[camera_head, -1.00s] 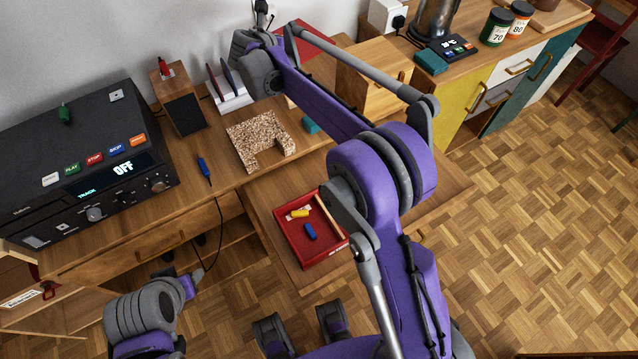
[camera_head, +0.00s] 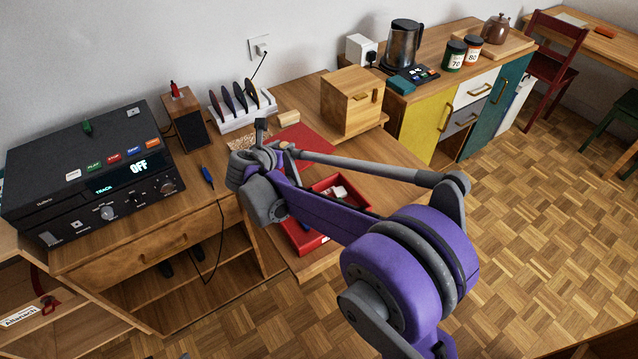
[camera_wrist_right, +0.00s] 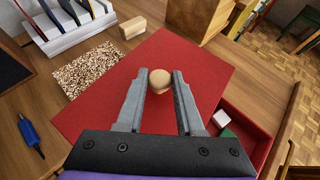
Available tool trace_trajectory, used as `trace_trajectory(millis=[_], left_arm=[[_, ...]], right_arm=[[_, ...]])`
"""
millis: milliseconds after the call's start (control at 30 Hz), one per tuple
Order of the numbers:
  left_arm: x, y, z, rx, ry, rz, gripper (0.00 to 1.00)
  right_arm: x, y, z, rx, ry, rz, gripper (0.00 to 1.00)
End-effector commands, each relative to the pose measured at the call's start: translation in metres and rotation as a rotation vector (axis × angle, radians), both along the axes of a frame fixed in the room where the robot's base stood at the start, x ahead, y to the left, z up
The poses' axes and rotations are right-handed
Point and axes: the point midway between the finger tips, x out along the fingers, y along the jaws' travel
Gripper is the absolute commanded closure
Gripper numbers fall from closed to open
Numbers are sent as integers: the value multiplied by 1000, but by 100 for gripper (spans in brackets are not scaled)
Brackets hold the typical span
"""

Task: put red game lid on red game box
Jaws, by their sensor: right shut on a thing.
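The red game lid (camera_head: 308,140) is a flat red panel with a round wooden knob (camera_wrist_right: 158,78). My right gripper (camera_wrist_right: 157,98) is shut on this knob, with one finger on each side. The lid (camera_wrist_right: 185,65) covers part of the speckled board in the right wrist view. The open red game box (camera_head: 303,243) is on the desk, partly behind my right arm, with small pieces inside. In the right wrist view the box (camera_wrist_right: 262,150) shows at the lower right, beside and partly under the lid's edge. My left gripper is out of view.
A speckled board (camera_wrist_right: 88,68), a white rack (camera_head: 243,112) with dark upright discs, a small wooden block (camera_head: 288,118) and a wooden cabinet (camera_head: 350,100) stand around the lid. A blue screwdriver-like tool (camera_head: 207,177) and a black device (camera_head: 90,180) are to the left.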

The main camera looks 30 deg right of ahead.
Motion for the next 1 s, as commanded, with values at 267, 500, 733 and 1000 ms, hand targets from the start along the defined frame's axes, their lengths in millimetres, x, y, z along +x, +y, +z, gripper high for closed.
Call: trace_trajectory(millis=[267,500,733,1000], left_arm=[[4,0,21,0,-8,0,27],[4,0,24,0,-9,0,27],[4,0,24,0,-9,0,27],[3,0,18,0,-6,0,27]], right_arm=[[-116,-27,-10,-2,-4,-110,100],[-143,-34,-15,-2,-5,-137,100],[-142,-34,-15,-2,-5,-137,100],[-142,-33,-20,-2,-4,-140,100]])
